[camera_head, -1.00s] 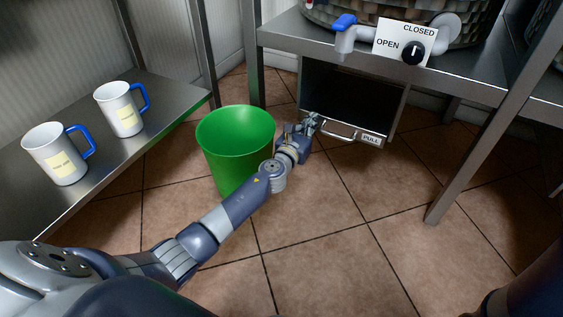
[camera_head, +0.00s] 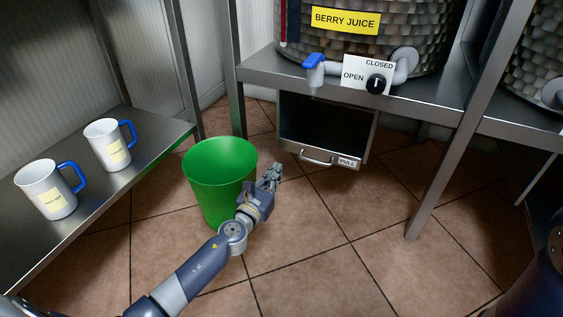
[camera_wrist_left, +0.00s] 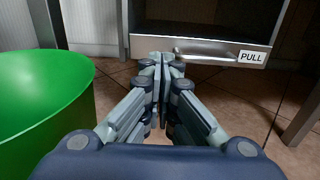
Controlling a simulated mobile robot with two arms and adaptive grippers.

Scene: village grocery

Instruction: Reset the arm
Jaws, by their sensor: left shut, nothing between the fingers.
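My left arm comes in from the lower left in the head view. Its gripper (camera_head: 271,174) is beside the right side of the green bin, in front of the open drawer. In the left wrist view the gripper's fingers (camera_wrist_left: 161,62) are together and hold nothing. The gripper is apart from the drawer handle. My right gripper is not in view; a dark part of my body shows at the lower right edge.
A green bin (camera_head: 221,175) stands on the tiled floor. A drawer (camera_head: 326,127) marked PULL hangs under the shelf with the berry juice barrel (camera_head: 350,44). Two white mugs (camera_head: 106,146) (camera_head: 48,192) stand on the left metal shelf. Floor to the right is clear.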

